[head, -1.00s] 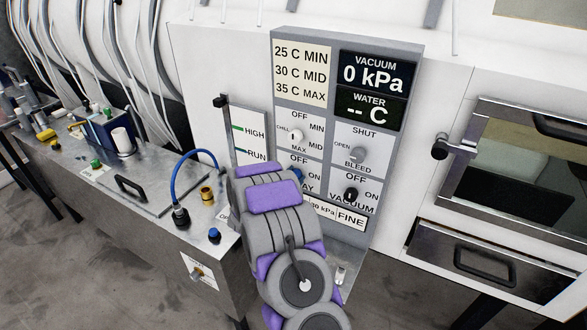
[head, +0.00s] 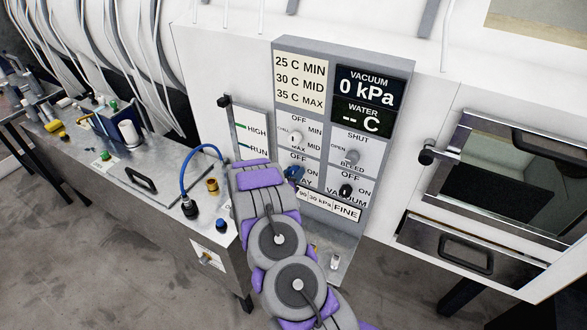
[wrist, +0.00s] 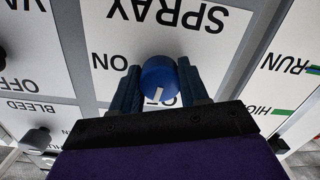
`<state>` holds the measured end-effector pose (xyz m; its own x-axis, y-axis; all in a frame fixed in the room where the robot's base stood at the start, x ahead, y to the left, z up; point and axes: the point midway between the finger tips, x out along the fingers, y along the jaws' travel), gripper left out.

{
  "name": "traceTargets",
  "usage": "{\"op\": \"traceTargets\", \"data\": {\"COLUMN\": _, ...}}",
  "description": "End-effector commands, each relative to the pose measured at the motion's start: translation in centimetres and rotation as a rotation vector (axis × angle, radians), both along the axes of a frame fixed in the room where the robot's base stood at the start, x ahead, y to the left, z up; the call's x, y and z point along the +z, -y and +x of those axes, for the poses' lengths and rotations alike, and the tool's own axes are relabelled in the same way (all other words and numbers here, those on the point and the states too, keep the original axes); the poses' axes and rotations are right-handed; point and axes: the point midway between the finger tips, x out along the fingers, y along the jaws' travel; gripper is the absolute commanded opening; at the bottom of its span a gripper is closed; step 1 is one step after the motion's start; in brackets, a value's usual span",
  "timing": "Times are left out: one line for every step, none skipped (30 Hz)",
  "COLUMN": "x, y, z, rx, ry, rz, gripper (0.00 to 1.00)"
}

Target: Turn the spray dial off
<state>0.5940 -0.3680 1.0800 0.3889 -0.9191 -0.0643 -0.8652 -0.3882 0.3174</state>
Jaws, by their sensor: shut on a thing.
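The blue spray dial (wrist: 159,76) sits on a white panel marked SPRAY and ON in the wrist view, which shows the lettering upside down. A white mark on the dial points toward the bottom of that view, where the OFF lettering is mostly hidden. My gripper (wrist: 158,88) is shut on the dial, one finger on each side. In the head view the dial (head: 295,174) shows as a small blue piece at the edge of my arm, which hides part of the SPRAY label and the gripper itself.
The vacuum knob (head: 346,190), bleed knob (head: 352,157) and chill knob (head: 296,138) are close around the dial. A lever (head: 225,101) stands left by HIGH and RUN. A metal bench (head: 165,172) with a blue hose is at left.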

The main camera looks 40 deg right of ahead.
Motion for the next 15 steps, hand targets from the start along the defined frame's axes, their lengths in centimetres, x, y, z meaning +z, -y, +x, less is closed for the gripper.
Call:
{"op": "traceTargets", "data": {"x": 0.05, "y": -0.12, "z": 0.01, "rx": 0.002, "ry": -0.028, "rz": -0.007, "gripper": 0.14}}
{"op": "traceTargets", "data": {"x": 0.05, "y": -0.14, "z": 0.02, "rx": 0.003, "ry": -0.043, "rz": -0.014, "gripper": 0.14}}
{"op": "traceTargets", "data": {"x": 0.04, "y": -0.16, "z": 0.05, "rx": 0.004, "ry": -0.060, "rz": -0.021, "gripper": 0.14}}
{"op": "traceTargets", "data": {"x": 0.01, "y": -0.16, "z": 0.06, "rx": 0.003, "ry": -0.075, "rz": -0.026, "gripper": 0.14}}
{"op": "traceTargets", "data": {"x": 0.00, "y": -0.18, "z": 0.07, "rx": 0.004, "ry": -0.085, "rz": -0.031, "gripper": 0.14}}
{"op": "traceTargets", "data": {"x": -0.02, "y": -0.18, "z": 0.09, "rx": 0.004, "ry": -0.099, "rz": -0.037, "gripper": 0.14}}
{"op": "traceTargets", "data": {"x": -0.05, "y": -0.18, "z": 0.08, "rx": 0.005, "ry": -0.108, "rz": -0.041, "gripper": 0.14}}
{"op": "traceTargets", "data": {"x": -0.07, "y": -0.18, "z": 0.09, "rx": 0.004, "ry": -0.116, "rz": -0.045, "gripper": 0.14}}
{"op": "traceTargets", "data": {"x": -0.09, "y": -0.18, "z": 0.11, "rx": 0.005, "ry": -0.126, "rz": -0.048, "gripper": 0.14}}
{"op": "traceTargets", "data": {"x": -0.10, "y": -0.18, "z": 0.11, "rx": 0.005, "ry": -0.131, "rz": -0.051, "gripper": 0.14}}
{"op": "traceTargets", "data": {"x": -0.13, "y": -0.17, "z": 0.12, "rx": 0.005, "ry": -0.137, "rz": -0.053, "gripper": 0.14}}
{"op": "traceTargets", "data": {"x": -0.15, "y": -0.17, "z": 0.12, "rx": 0.005, "ry": -0.143, "rz": -0.055, "gripper": 0.14}}
{"op": "traceTargets", "data": {"x": -0.15, "y": -0.17, "z": 0.14, "rx": 0.004, "ry": -0.145, "rz": -0.057, "gripper": 0.14}}
{"op": "traceTargets", "data": {"x": -0.16, "y": -0.16, "z": 0.15, "rx": 0.005, "ry": -0.148, "rz": -0.058, "gripper": 0.14}}
{"op": "traceTargets", "data": {"x": -0.18, "y": -0.16, "z": 0.15, "rx": 0.005, "ry": -0.152, "rz": -0.059, "gripper": 0.13}}
